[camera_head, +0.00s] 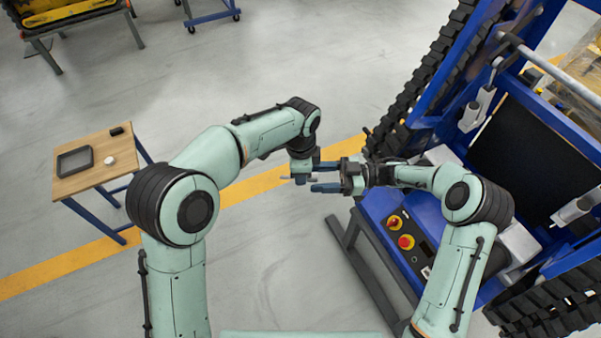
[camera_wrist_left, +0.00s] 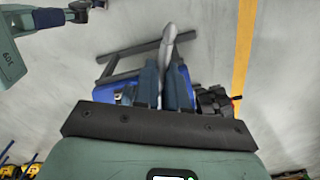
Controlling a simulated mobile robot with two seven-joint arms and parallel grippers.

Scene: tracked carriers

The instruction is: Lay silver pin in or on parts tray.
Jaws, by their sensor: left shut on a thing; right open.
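The silver pin (camera_wrist_left: 168,45) is a slim grey piece between the fingers of my left gripper (camera_wrist_left: 165,75) and sticks out past their tips. In the head view, my left gripper (camera_head: 300,179) points down near the middle, and a little of the pin (camera_head: 285,178) shows at its left side. My right gripper (camera_head: 319,177) is open with its fingers pointing left, close beside the left one; I cannot tell whether they touch. The parts tray (camera_head: 76,171) is a dark, shallow, rimmed tray on the wooden table at the left, far from both grippers. It looks empty.
The small wooden table (camera_head: 95,180) also bears a white round thing (camera_head: 109,160) and a small black thing (camera_head: 117,131), right of the tray. A blue tracked carrier (camera_head: 375,205) with red buttons stands at the right. The floor between table and carrier is clear.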

